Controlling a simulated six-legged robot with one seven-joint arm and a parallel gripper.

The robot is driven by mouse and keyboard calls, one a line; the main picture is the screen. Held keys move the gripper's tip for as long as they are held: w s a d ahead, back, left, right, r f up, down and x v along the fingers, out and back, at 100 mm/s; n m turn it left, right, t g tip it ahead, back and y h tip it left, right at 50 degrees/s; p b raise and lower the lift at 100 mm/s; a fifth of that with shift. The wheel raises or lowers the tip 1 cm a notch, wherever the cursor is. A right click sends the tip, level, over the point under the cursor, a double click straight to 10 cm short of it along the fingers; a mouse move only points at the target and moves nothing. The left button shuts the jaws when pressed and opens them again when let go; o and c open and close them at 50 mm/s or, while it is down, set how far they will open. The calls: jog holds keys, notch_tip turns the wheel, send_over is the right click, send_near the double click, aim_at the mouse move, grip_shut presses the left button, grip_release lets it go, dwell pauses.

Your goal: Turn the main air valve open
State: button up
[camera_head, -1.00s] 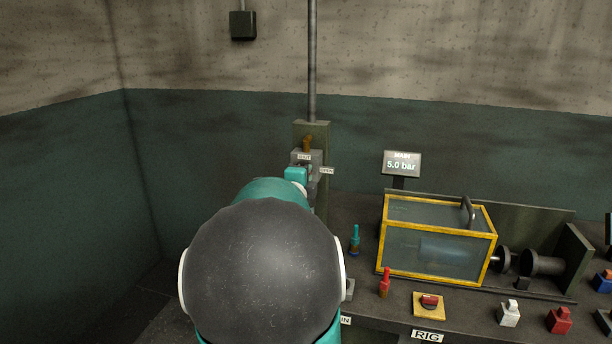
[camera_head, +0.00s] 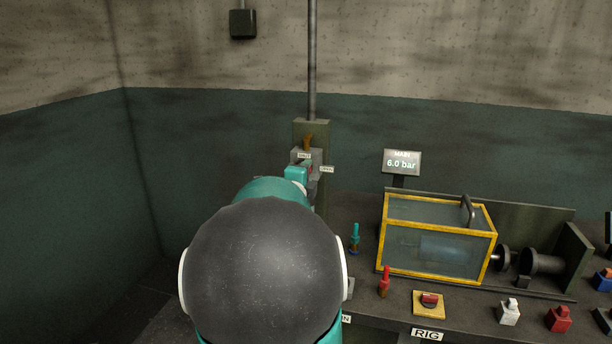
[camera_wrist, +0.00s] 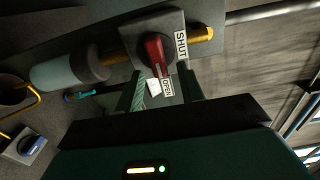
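The main air valve is a grey block (camera_head: 301,157) on a post at the back wall, partly hidden by my arm in the head view. In the wrist view its red handle (camera_wrist: 155,50) sits on the square plate (camera_wrist: 128,33). The handle points down the picture toward the OPEN label (camera_wrist: 167,87); the SHUT label (camera_wrist: 181,45) is to its right. My gripper (camera_wrist: 162,76) is open, its two fingers apart on either side of the handle's tip. I cannot tell whether a finger touches it. The MAIN display (camera_head: 402,163) reads 6.0 bar.
A bench to the right holds a yellow-framed clear box (camera_head: 437,240), a teal-topped valve (camera_head: 355,240), a red-handled valve (camera_head: 385,283) and a red button on a yellow plate (camera_head: 429,303). The left wall side is clear.

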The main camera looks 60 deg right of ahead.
jog(key=s+a, duration=0.2)
jog(key=a, duration=1.1)
jog(key=shift+a, duration=0.25)
jog(key=w+a+f+n+t+y, duration=0.1)
jog(key=w+a+n+t+y, duration=0.85)
jog(key=w+a+n, duration=0.7)
jog(key=s+a+f+n+y, duration=0.1)
jog(key=a+f+n+y, duration=0.2)
jog(key=a, duration=0.6)
jog(key=s+a+f+n+y, duration=0.1)
jog(key=a+n+y, duration=0.35)
jog(key=a, duration=0.45)
jog(key=s+a+f+n+g, duration=0.5)
jog(key=s+a+n, duration=0.3)
jog(key=s+n, duration=0.2)
jog(key=shift+s+a+g+y, duration=0.4)
jog(key=shift+s+g, duration=0.2)
jog(key=shift+g, duration=0.25)
